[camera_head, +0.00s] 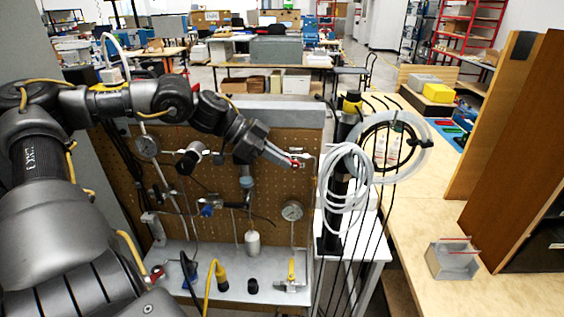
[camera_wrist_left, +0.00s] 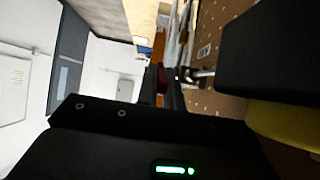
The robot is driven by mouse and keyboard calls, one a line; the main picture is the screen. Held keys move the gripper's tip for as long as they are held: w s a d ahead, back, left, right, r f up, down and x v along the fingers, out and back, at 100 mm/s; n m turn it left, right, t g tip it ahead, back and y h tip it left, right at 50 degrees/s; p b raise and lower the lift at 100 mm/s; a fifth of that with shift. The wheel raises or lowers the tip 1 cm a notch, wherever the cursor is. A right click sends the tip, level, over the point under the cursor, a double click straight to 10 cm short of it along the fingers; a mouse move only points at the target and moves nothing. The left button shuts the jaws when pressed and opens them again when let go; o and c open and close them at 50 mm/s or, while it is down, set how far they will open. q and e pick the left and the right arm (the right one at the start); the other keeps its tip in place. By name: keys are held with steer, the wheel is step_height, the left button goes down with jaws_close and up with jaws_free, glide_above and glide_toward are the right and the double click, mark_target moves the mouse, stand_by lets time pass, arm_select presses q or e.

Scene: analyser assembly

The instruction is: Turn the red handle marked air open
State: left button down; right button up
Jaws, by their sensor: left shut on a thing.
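The red handle (camera_head: 297,165) is a small red piece on a metal valve at the upper right of the brown pegboard panel. My left gripper (camera_head: 292,161) reaches in from the left and is shut on it. The fingers cover much of the handle, so its exact angle cannot be read, and no "air" marking is legible. In the left wrist view, the two dark fingers of my left gripper (camera_wrist_left: 164,88) close around a small dark red piece, the handle (camera_wrist_left: 163,77), beside metal pipework. My right gripper is not in view.
The pegboard (camera_head: 265,190) carries gauges (camera_head: 291,211), pipes and fittings above a grey shelf (camera_head: 220,262). Looped white tubing (camera_head: 345,190) and black cables hang close to the right of the handle. A wooden table (camera_head: 425,215) stands further right.

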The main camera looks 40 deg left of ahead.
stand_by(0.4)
arm_select(q)
steer(key=c, duration=1.8)
jaws_free()
steer(key=shift+a+f, duration=0.1)
